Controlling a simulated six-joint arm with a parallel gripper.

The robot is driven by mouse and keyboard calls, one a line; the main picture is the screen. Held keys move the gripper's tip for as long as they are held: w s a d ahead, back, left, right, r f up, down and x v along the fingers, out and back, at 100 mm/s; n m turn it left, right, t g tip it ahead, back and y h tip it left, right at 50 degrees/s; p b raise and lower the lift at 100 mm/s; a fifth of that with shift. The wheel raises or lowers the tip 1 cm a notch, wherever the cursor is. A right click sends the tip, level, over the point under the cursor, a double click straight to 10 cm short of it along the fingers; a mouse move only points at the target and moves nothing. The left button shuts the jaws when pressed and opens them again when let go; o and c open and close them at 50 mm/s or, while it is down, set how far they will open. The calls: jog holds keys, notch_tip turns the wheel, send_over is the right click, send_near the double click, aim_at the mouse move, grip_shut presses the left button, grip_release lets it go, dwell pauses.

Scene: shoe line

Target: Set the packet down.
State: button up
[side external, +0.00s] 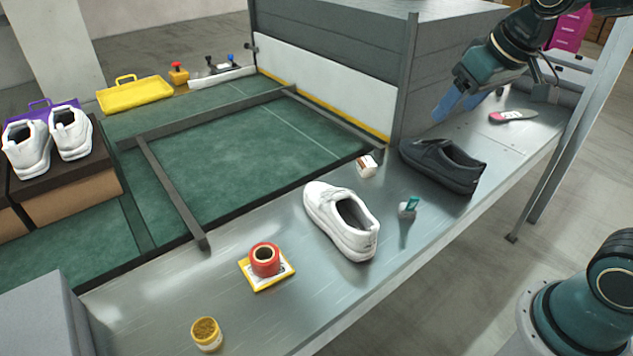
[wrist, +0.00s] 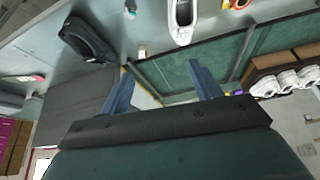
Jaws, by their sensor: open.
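A small white and brown packet (side external: 368,165) rests on the steel bench beside the green belt, between the white shoe and the dark shoe. It also shows in the wrist view (wrist: 142,50) as a small pale shape, beyond my fingertips. My gripper (side external: 460,103) is open, with its blue fingers spread and nothing between them. It is raised above the bench, up and to the right of the packet and apart from it. The wrist view shows both fingers (wrist: 163,82) apart and empty.
A white shoe (side external: 342,220), a dark shoe (side external: 443,165) and a small teal-topped item (side external: 408,208) stand near the packet. A red roll (side external: 265,259) sits on a yellow-edged pad (side external: 280,279). A yellow-brown jar (side external: 207,334) stands nearer. A grey housing (side external: 330,30) rises behind.

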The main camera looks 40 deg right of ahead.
jog(key=s+a+f+n, duration=0.1)
jog(key=s+a, duration=0.1)
jog(key=s, duration=1.1)
jog(key=shift+a+f, duration=0.25)
jog(key=shift+f, duration=0.05)
dwell(0.6)
